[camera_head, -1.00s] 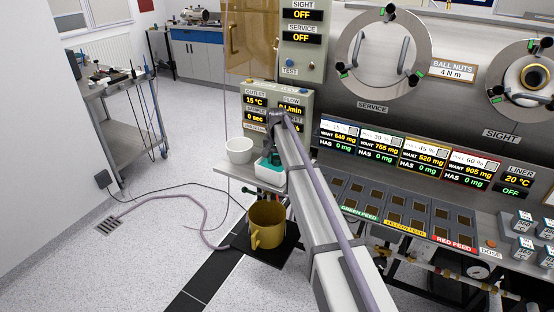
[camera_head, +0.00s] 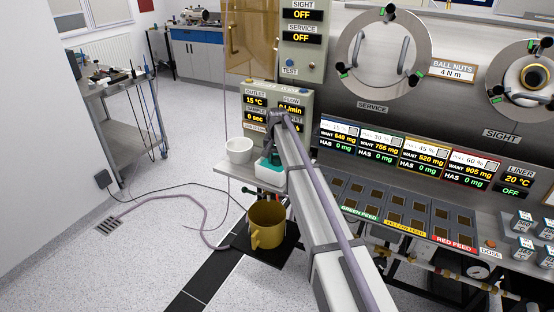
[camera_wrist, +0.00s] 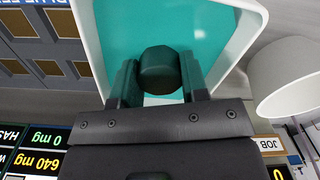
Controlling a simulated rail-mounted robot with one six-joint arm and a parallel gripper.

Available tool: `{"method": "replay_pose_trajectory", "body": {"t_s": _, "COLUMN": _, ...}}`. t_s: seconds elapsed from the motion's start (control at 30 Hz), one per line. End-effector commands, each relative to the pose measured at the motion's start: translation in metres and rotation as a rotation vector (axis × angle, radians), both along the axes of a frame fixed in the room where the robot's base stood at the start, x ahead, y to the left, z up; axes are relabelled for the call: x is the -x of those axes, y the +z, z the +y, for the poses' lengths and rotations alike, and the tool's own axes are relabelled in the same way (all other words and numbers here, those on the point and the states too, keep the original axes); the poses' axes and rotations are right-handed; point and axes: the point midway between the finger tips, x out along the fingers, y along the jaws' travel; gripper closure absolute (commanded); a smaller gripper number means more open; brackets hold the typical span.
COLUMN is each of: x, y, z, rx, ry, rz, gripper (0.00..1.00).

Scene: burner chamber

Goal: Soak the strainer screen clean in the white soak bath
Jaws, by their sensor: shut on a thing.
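The white soak bath (camera_head: 271,177) sits on a small shelf left of the console and holds teal liquid. In the wrist view its white rim (camera_wrist: 89,45) frames the teal. My gripper (camera_head: 270,157) is over the bath, pointing down into it. In the wrist view my gripper (camera_wrist: 158,78) is shut on a dark, faceted, knob-like piece, which I take to be part of the strainer screen (camera_wrist: 160,68). The rest of the screen is hidden, so I cannot tell how deep it sits in the liquid.
A white bowl (camera_head: 239,150) stands on the shelf left of the bath, close to my gripper. A brass-coloured mug (camera_head: 267,224) stands below, on a dark mat. The control panel (camera_head: 277,108) rises behind the bath. Feed trays (camera_head: 400,212) lie to the right.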

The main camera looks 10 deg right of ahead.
Motion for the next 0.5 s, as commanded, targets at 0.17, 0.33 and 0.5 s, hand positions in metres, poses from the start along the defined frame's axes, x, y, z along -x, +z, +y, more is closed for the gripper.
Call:
{"method": "replay_pose_trajectory", "body": {"t_s": 0.17, "x": 0.0, "y": 0.0, "z": 0.0, "rx": 0.0, "ry": 0.0, "rz": 0.0, "gripper": 1.0}}
{"method": "replay_pose_trajectory", "body": {"t_s": 0.33, "x": 0.0, "y": 0.001, "z": 0.0, "rx": 0.0, "ry": 0.0, "rz": 0.0, "gripper": 1.0}}
{"method": "replay_pose_trajectory", "body": {"t_s": 0.5, "x": 0.0, "y": 0.017, "z": 0.0, "rx": 0.0, "ry": 0.0, "rz": 0.0, "gripper": 1.0}}
